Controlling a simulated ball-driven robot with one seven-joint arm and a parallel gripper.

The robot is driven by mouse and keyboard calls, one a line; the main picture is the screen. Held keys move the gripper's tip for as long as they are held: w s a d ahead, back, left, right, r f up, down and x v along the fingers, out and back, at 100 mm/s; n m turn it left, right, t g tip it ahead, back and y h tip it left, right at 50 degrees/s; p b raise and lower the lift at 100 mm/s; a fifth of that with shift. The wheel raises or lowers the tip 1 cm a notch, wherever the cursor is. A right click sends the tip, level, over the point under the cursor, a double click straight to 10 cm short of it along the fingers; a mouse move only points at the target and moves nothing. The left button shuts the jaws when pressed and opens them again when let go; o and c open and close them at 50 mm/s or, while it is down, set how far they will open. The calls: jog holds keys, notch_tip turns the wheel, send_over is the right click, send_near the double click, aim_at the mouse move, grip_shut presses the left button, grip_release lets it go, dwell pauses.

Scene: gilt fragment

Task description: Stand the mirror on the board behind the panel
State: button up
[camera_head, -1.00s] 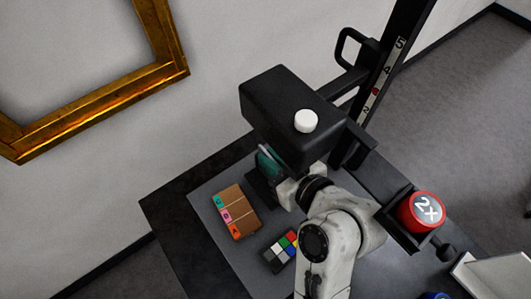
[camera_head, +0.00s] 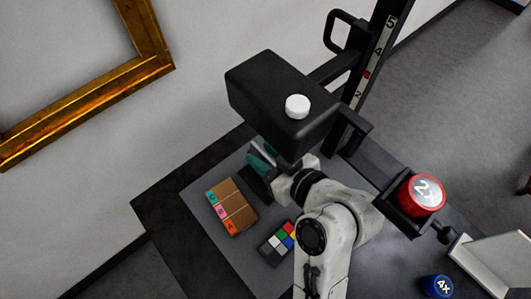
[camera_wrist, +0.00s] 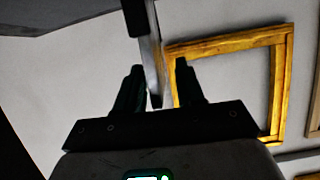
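The mirror looks like a thin, pale grey plate (camera_wrist: 154,50) seen nearly edge-on in the wrist view. It reaches down from the top between the two fingers of my gripper (camera_wrist: 160,72). A gap shows between the plate and the right finger; whether the left finger touches it is unclear. In the head view, my gripper is beneath the black instrument head, with teal and silvery pieces (camera_head: 262,156) showing there, partly hidden. The brown panel (camera_head: 238,203) with coloured letter labels lies on the grey board (camera_head: 206,192), left of my arm.
The black instrument head (camera_head: 283,95) hangs over my gripper. A colour chart (camera_head: 274,241) lies near my arm. A red 2X weight (camera_head: 423,193) and a blue 4X weight (camera_head: 438,287) are at right. A gilt frame (camera_head: 100,88) is against the wall.

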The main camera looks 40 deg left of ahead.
jog(key=shift+r, duration=0.15)
jog(key=shift+d+r, duration=0.1)
jog(key=shift+d, duration=0.2)
jog(key=s+d+b, duration=0.1)
jog(key=d+b, duration=0.1)
jog(key=d, duration=1.2)
jog(key=shift+d+r, duration=0.15)
jog(key=shift+r, duration=0.3)
